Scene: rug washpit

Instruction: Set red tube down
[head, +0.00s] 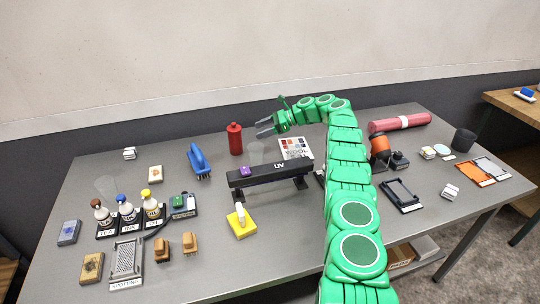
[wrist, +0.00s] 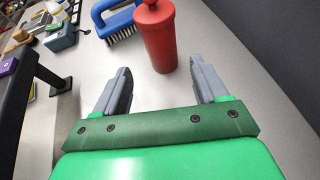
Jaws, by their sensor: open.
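The red tube, a red bottle-like cylinder with a narrower top, stands upright on the grey table in the head view (head: 235,139). It also shows in the wrist view (wrist: 157,40), beyond my fingertips and roughly between their lines. My gripper (head: 265,127) is at the right of the red tube, low over the table, with its fingers pointing left toward it. In the wrist view my gripper (wrist: 163,80) is open, with nothing between its fingers. A gap shows between the fingertips and the red tube.
A blue brush (head: 199,161) stands left of the red tube. A wool colour card (head: 296,148) lies to the right. A red roll (head: 400,122) lies at the far right back.

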